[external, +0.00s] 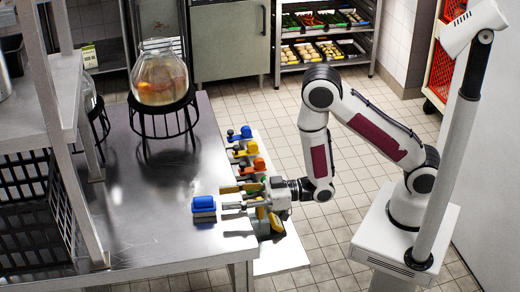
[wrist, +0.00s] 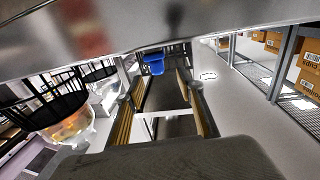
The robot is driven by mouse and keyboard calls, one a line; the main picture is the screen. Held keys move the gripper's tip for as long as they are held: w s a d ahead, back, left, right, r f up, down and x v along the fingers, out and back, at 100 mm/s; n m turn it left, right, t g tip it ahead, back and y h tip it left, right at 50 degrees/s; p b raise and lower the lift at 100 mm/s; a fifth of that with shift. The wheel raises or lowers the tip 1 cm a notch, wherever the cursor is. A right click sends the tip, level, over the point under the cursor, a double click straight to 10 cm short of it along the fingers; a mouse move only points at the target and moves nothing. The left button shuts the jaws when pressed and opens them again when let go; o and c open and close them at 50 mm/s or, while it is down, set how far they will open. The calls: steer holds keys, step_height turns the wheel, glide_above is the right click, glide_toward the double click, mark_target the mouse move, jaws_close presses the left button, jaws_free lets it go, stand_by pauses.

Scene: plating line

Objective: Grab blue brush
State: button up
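A blue brush (external: 204,204) with a grey lower part sits on the metal table near its right front edge. My gripper (external: 228,206) is low over the table, just right of this brush, with its fingers pointing left at it. A small gap shows between the fingertips and the brush. In the wrist view a blue brush (wrist: 154,65) shows beyond the fingertips, roughly between the two fingers. My gripper (wrist: 160,88) is open there, with nothing between its fingers. A second brush with blue on it (external: 240,133) stands at the far end of the white strip.
The white strip (external: 285,256) beside the table carries several coloured brushes, including an orange one (external: 250,167), partly behind my gripper. A glass jar (external: 159,78) stands on a black stand farther back. A shelf unit (external: 62,85) stands at left. The table's middle is clear.

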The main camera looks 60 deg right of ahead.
steer(key=shift+x, duration=0.9)
steer(key=shift+a, duration=0.1)
steer(key=shift+x, duration=2.55)
steer(key=shift+w+r, duration=0.1)
steer(key=shift+w, duration=0.05)
jaws_close()
